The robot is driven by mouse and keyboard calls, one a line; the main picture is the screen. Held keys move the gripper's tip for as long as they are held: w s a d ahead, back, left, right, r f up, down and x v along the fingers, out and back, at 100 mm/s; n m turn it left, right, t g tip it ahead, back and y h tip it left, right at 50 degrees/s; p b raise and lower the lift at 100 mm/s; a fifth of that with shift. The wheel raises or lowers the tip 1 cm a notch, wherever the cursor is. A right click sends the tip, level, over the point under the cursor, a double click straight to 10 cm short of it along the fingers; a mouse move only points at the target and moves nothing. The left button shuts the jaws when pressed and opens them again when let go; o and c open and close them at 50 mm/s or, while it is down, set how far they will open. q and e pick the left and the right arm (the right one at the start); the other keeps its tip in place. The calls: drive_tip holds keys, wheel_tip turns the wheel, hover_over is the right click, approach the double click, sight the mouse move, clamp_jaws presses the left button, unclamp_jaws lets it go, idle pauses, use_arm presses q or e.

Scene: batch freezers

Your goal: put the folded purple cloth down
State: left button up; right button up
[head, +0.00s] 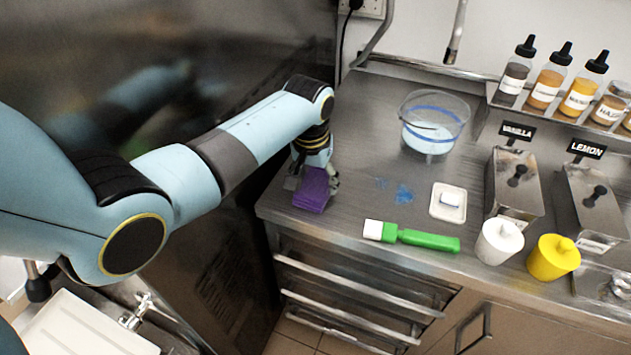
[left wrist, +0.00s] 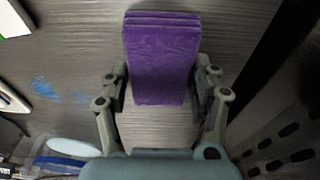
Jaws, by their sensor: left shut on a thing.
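The folded purple cloth (head: 312,190) is at the left end of the steel counter (head: 360,130), near its front corner. My left gripper (head: 314,180) points down over the counter and is shut on the cloth. In the left wrist view, the cloth (left wrist: 162,60) sits between the two fingers of the gripper (left wrist: 162,88), with its folded layers at the far edge. The counter surface shows behind it. I cannot tell whether the cloth touches the counter. My right gripper is in neither view.
Blue smears (head: 404,194) mark the counter right of the cloth. Lidded steel containers (head: 514,185), a white tub (head: 499,243) and a yellow tub (head: 553,258) are at the right.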

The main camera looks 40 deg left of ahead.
sight(312, 189)
use_arm(q)
drive_tip(key=o, duration=1)
drive_tip(key=shift+f, duration=0.1)
drive_tip(key=r, duration=0.4)
drive_tip(key=s+r, duration=0.1)
drive_tip(key=r, duration=0.7)
drive_tip(key=shift+s+d+r, duration=0.1)
drive_tip(key=shift+s+d, duration=0.15)
drive_tip(key=shift+s, duration=0.1)
